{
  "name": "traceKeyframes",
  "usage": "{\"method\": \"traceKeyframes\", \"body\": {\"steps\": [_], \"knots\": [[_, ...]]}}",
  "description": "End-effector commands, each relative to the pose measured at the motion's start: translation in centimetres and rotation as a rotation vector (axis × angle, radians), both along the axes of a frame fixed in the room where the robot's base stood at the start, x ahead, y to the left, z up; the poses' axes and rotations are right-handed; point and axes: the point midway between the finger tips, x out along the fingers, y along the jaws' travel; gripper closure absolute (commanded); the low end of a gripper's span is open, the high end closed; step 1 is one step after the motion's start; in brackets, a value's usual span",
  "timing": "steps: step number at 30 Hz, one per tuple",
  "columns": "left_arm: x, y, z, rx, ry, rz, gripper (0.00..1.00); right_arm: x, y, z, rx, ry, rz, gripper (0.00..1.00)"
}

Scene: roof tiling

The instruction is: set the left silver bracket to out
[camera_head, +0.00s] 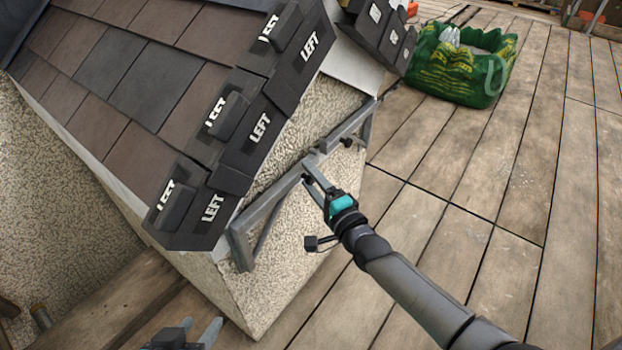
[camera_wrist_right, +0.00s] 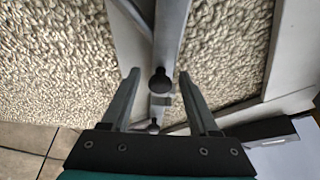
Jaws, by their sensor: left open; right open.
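The left silver bracket (camera_head: 268,205) is a grey metal bar with a slanted brace, on the pebbled wall under the roof edge. It appears to lie along the wall. A dark knob (camera_wrist_right: 160,81) shows on a metal bar in the right wrist view. My right gripper (camera_head: 310,172) is open at the inner end of the left bracket. In the right wrist view its fingers (camera_wrist_right: 160,85) stand on either side of the bar and knob; contact cannot be told. My left gripper (camera_head: 201,332) is open and empty at the bottom edge, partly cut off.
The right silver bracket (camera_head: 352,128) is on the same wall, farther back. Dark roof tiles marked LEFT (camera_head: 260,128) overhang the left bracket. A green bag (camera_head: 455,75) stands at the back on the wooden deck (camera_head: 500,200). The deck at right is clear.

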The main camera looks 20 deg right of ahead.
Motion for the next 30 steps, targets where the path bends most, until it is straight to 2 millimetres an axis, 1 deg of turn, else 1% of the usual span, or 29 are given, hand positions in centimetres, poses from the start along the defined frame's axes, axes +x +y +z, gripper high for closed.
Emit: {"method": "traceKeyframes", "body": {"steps": [2,18,30], "knots": [[-0.01,0.00,-0.01,0.000,0.001,0.000,0.50,0.00,0.01,0.01,0.000,0.000,0.000,0.40],[-0.02,0.04,-0.04,0.001,0.002,0.001,0.50,-0.07,0.01,-0.14,-0.001,0.003,0.001,1.00],[-0.01,0.04,-0.04,0.002,0.002,0.000,0.50,-0.12,0.01,-0.33,-0.002,0.008,0.001,1.00]]}}
